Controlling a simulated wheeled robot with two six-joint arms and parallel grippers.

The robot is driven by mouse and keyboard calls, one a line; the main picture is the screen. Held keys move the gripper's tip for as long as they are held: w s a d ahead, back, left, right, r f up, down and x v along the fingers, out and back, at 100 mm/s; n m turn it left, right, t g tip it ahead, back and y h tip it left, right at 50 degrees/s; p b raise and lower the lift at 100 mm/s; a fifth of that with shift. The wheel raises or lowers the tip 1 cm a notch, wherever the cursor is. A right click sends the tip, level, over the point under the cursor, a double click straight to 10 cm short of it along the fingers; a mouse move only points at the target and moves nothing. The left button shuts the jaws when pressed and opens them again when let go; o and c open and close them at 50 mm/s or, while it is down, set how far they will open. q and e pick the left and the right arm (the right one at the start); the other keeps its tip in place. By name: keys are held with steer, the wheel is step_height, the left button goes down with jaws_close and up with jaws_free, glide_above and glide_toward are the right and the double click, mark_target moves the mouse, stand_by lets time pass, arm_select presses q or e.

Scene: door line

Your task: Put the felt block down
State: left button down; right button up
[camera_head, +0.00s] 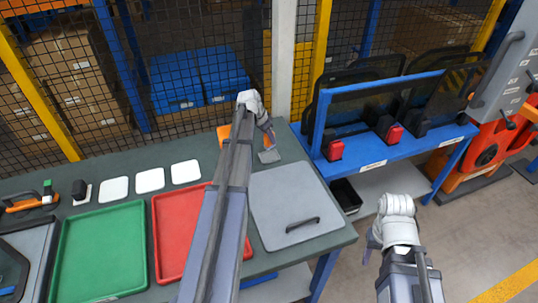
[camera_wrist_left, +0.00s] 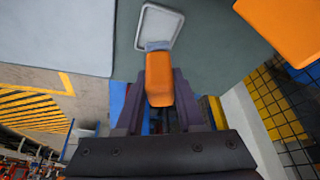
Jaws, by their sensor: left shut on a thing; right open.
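The felt block (camera_wrist_left: 159,85) is orange with a grey-blue end and sits between the fingers of my left gripper in the left wrist view. My left gripper (camera_head: 268,137) is shut on it above the back of the bench, beyond the grey panel. A small grey pad with a pale rim (camera_wrist_left: 160,25) lies just beyond the block in the wrist view. In the head view a small grey patch (camera_head: 269,156) shows below the left fingers; the block itself is not clear there. My right gripper (camera_head: 371,246) is open and empty, right of the bench over the floor.
The bench holds a red tray (camera_head: 170,221), a green tray (camera_head: 101,251), a grey panel with a handle (camera_head: 275,195), white squares (camera_head: 150,180) and an orange item (camera_head: 224,134) beside my left gripper. A blue rack (camera_head: 365,157) stands right; mesh fencing runs behind.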

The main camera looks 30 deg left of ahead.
mark_target(269, 148)
arm_select(q)
steer(key=shift+f+b, duration=0.35)
steer(key=shift+f, duration=0.6)
arm_select(e)
steer(key=shift+f, duration=0.95)
arm_select(q)
steer(key=shift+f, duration=0.1)
arm_select(e)
steer(key=shift+f, duration=0.15)
arm_select(q)
step_height(269, 148, down, 3)
steer(key=b, duration=0.3)
steer(key=shift+f+b, duration=0.2)
steer(key=shift+b, duration=0.15)
arm_select(e)
step_height(269, 148, down, 3)
steer(key=shift+f, duration=0.2)
arm_select(q)
steer(key=shift+f, duration=0.25)
steer(key=c, duration=0.5)
jaws_free()
steer(key=shift+r, duration=0.1)
arm_select(e)
steer(key=shift+f, duration=0.15)
